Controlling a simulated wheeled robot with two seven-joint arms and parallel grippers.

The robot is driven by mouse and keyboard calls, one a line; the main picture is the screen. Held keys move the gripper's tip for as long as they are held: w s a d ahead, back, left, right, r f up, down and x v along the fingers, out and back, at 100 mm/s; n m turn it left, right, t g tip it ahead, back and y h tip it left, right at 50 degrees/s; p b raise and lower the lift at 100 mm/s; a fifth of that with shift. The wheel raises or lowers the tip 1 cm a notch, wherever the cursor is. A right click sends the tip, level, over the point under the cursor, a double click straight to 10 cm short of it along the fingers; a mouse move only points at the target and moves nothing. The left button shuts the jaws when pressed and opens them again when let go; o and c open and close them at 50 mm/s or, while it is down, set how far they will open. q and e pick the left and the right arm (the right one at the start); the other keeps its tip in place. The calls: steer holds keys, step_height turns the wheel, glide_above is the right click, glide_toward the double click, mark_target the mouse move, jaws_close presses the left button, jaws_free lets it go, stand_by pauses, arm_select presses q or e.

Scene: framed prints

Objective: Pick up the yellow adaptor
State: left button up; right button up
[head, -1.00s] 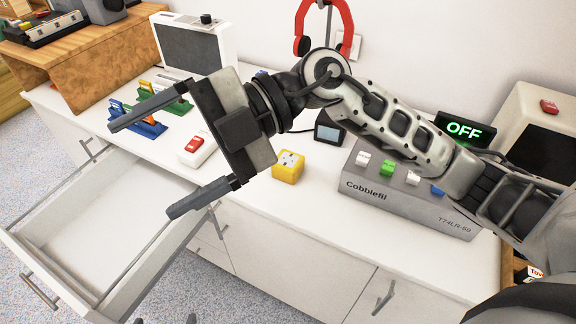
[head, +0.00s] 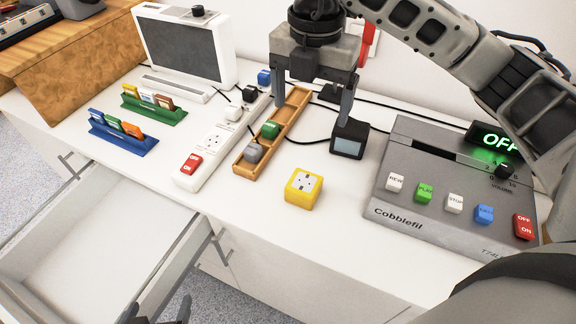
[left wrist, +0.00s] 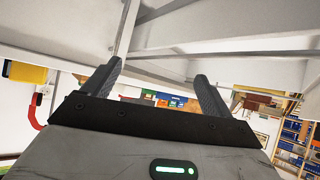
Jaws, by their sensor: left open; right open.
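The yellow adaptor (head: 303,188) is a cube-like block with socket holes on its pale top. It stands on the white counter in the head view, near the front edge. My right gripper (head: 313,110) is open and empty. It hangs with its fingers downward, above and behind the adaptor in the picture, apart from it. My left gripper (head: 160,312) shows only as dark fingertips at the bottom edge, in front of the open drawer. In the left wrist view its two fingers (left wrist: 158,82) are spread with nothing between them.
A wooden tray (head: 243,166) with plugs and a white power strip (head: 207,150) lie left of the adaptor. A small dark screen device (head: 348,140) stands behind it. A grey Cobblefil box (head: 400,213) is at the right. An open drawer (head: 110,225) juts out at the left.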

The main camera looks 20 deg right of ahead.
step_height(320, 180, down, 3)
steer(key=w+b, duration=0.1)
steer(key=b, duration=0.6)
glide_above(304, 181)
step_height(304, 181, down, 5)
step_height(304, 181, down, 10)
steer(key=shift+a+f, duration=0.1)
steer(key=shift+a, duration=0.05)
steer(key=shift+f, duration=2.6)
arm_select(q)
steer(key=shift+w+d+f+n+t+h, duration=0.2)
steer(key=shift+w+d+f, duration=0.15)
steer(key=shift+f, duration=0.3)
steer(key=shift+w+d+f+n+t+h, duration=0.1)
steer(key=shift+w+d+f+t+h, duration=0.1)
steer(key=shift+d+f, duration=0.3)
arm_select(e)
steer(key=c, duration=1.3)
